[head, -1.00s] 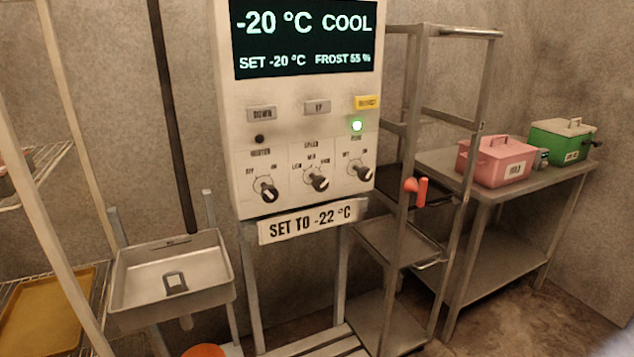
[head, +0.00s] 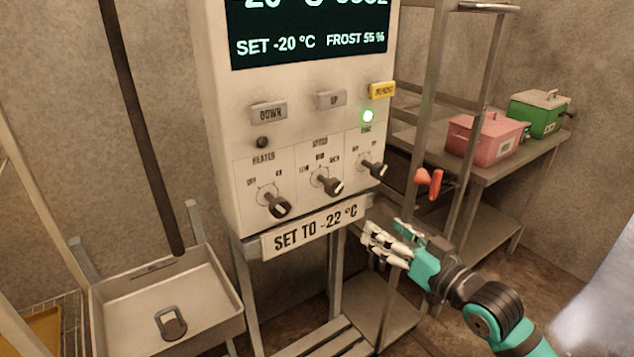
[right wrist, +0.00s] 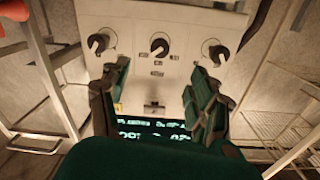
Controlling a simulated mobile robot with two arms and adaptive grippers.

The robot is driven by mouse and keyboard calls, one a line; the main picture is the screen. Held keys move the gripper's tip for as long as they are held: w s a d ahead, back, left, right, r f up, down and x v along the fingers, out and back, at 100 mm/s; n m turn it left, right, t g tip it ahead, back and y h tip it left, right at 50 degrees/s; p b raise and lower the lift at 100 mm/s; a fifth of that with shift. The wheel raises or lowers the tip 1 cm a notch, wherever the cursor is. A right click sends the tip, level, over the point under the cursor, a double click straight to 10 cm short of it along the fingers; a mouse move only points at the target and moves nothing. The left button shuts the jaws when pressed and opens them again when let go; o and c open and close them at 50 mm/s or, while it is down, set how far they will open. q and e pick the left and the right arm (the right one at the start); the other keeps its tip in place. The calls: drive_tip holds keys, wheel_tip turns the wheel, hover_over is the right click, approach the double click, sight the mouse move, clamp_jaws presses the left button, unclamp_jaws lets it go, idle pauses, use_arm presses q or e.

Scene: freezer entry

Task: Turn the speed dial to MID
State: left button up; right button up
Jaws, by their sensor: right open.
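The speed dial (head: 327,183) is the middle of three black knobs on the white control panel (head: 220,120). LOW, MID and HIGH marks stand above it. I cannot tell for sure which mark it points at. My right gripper (head: 388,240) is below and right of the dials in the head view, open and empty, apart from the panel. In the right wrist view the panel appears upside down; the speed dial (right wrist: 159,47) lies ahead of the gap between the open fingers (right wrist: 158,75). My left gripper is not in view.
The heater dial (head: 274,205) and a right-hand dial (head: 372,168) flank the speed dial. A sign (head: 312,231) reads SET TO -22 °C. A metal sink (head: 120,310) stands left. A shelf rack with an orange-red handle (head: 436,184) and a table with pink (head: 485,140) and green boxes are right.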

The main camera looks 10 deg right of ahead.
drive_tip(key=p, duration=0.1)
approach(337, 191)
drive_tip(key=p+x, duration=0.1)
drive_tip(key=x, duration=1)
drive_tip(key=shift+a+p, duration=0.1)
drive_tip(key=shift+p, duration=0.3)
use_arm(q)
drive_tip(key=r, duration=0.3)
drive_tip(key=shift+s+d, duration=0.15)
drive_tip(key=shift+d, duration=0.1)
use_arm(e)
drive_tip(key=shift+c, duration=0.3)
drive_tip(key=c, duration=1.1)
